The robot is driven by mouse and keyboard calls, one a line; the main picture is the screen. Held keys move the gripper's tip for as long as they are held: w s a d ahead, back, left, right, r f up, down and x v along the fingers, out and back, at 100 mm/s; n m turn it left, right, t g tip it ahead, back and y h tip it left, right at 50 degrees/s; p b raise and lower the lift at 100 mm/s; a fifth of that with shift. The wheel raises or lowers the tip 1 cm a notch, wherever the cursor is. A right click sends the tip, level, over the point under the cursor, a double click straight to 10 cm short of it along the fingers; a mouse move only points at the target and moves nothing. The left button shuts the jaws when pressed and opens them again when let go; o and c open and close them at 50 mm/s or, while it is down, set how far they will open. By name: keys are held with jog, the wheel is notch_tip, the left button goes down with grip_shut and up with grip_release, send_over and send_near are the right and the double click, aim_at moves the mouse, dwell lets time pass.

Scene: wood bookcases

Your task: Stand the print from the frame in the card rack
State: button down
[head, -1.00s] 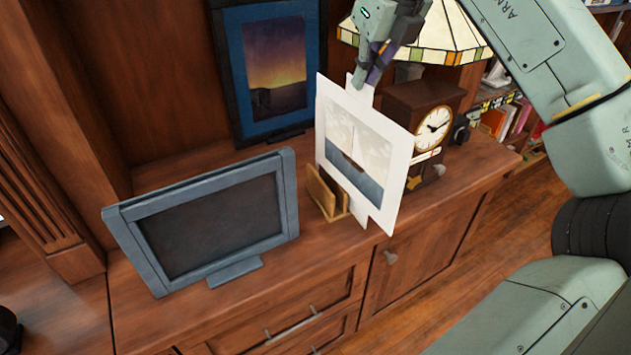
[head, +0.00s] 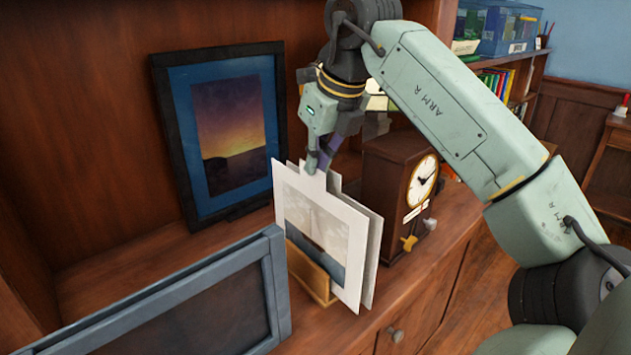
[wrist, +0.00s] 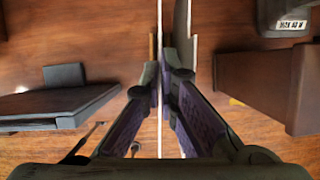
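The print (head: 318,228), a pale sheet with a cloudy sky above dark blue water, stands upright at the small wooden card rack (head: 309,272). The rack's near panel covers part of its lower left edge; whether its bottom edge rests in the slot is hidden. My gripper (head: 318,164) is shut on the print's top tab. In the wrist view my gripper (wrist: 166,72) has the print's thin edge (wrist: 159,25) between its fingers. A second pale sheet (head: 375,250) stands just behind the print. The grey-blue frame (head: 277,290) with a dark, empty panel stands at lower left.
A dark-framed sunset picture (head: 175,130) leans at the back left. A wooden clock (head: 385,185) stands close to the right of the sheets, with a small yellow object (head: 408,243) before it. The cabinet's front edge is close to the rack.

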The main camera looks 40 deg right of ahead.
jog(key=shift+f, duration=0.8)
jog(key=shift+r, duration=0.15)
jog(key=c, duration=2.3)
grip_release()
jog(key=o, duration=0.5)
jog(key=shift+w, duration=0.1)
jog(key=shift+r, duration=0.25)
jog(key=p+v, duration=0.7)
jog(key=v, duration=0.4)
jog(key=shift+s+r+p, duration=0.2)
jog(key=shift+r+p, duration=0.1)
jog(key=shift+p, duration=0.05)
